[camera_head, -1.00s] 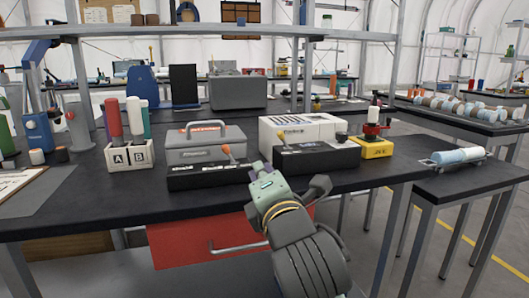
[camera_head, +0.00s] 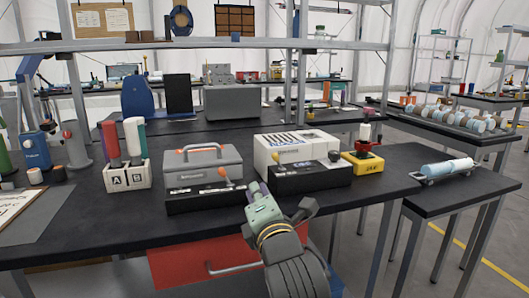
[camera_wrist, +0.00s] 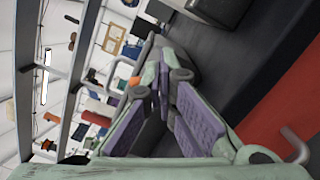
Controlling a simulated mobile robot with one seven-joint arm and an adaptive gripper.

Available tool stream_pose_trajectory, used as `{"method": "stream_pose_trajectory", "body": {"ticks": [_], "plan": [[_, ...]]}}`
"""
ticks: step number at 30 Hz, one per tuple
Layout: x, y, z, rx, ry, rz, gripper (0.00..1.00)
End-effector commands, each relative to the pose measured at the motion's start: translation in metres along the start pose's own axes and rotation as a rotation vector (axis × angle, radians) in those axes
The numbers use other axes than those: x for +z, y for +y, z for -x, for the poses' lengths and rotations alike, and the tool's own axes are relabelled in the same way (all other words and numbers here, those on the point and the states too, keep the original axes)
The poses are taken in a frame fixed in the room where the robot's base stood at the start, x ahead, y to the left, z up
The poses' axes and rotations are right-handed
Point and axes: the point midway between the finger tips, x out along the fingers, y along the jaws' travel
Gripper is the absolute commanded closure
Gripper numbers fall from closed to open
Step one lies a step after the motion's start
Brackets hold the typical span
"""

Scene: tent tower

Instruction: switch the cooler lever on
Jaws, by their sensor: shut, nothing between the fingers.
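Two black lever boxes stand on the dark bench; their labels are too small to read, so I cannot tell which is the cooler's. The left box (camera_head: 195,201) has an orange-knobbed lever (camera_head: 226,175). The right box (camera_head: 310,179) has a dark knob (camera_head: 333,157) toward its right end. My gripper (camera_head: 255,190) is shut and empty, in front of the gap between the boxes, just right of the orange knob in the picture. In the wrist view, my gripper (camera_wrist: 165,90) shows its purple pads, with an orange knob (camera_wrist: 135,80) beside the fingers.
A grey case with a handle (camera_head: 203,167) stands behind the left box, a white box (camera_head: 285,149) behind the right one. A yellow device (camera_head: 364,164) is at the right, a holder marked A and B (camera_head: 127,176) at the left. A red drawer (camera_head: 190,262) hangs below the bench's front edge.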

Motion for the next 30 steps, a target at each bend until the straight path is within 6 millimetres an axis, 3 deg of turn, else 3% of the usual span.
{"method": "stream_pose_trajectory", "body": {"ticks": [9,16,21,30], "plan": [[0.002,0.005,-0.021,-0.006,0.001,-0.004,1.0],[0.0,0.002,-0.071,-0.002,0.0,0.001,1.0],[0.028,0.001,-0.076,-0.002,-0.005,0.001,1.0],[0.039,-0.001,-0.079,-0.001,-0.002,0.002,1.0]]}}
